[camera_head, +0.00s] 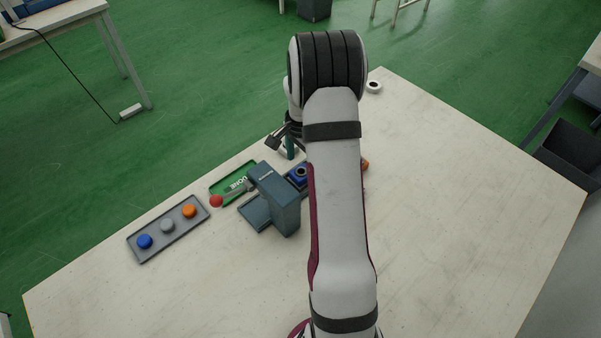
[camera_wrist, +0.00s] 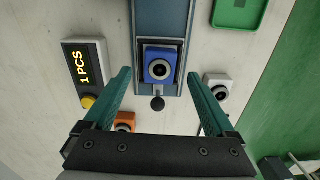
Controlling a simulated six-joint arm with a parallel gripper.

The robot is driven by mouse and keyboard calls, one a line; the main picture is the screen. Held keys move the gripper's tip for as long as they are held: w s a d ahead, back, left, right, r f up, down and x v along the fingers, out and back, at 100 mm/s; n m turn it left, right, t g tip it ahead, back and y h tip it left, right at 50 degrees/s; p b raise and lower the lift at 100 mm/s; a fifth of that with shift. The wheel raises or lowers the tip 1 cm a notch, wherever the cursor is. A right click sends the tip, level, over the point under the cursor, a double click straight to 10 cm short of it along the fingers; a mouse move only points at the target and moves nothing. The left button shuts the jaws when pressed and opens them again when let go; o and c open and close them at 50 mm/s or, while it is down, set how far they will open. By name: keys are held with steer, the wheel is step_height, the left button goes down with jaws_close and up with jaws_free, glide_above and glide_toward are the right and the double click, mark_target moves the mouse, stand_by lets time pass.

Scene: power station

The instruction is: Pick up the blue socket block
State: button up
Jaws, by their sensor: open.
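The blue socket block (camera_wrist: 158,66) sits in the dark channel of a blue-grey fixture (camera_wrist: 178,18), its round dark socket facing the wrist camera. It also shows in the head view (camera_head: 300,172), partly behind my arm. My gripper (camera_wrist: 159,73) is open and empty. Its two green fingers reach toward the block from either side, with gaps to it in the wrist view. How far above the block they are, I cannot tell. In the head view most of my gripper is hidden by the arm.
A white socket block (camera_wrist: 216,90) and an orange one (camera_wrist: 124,121) stand near the fingers. A "1 PCS" display (camera_wrist: 84,64), a black knob (camera_wrist: 157,103), the press column (camera_head: 277,200) and a green DONE tray (camera_head: 226,184) are close. The table's right is clear.

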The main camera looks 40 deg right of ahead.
steer(key=shift+f, duration=0.95)
jaws_close()
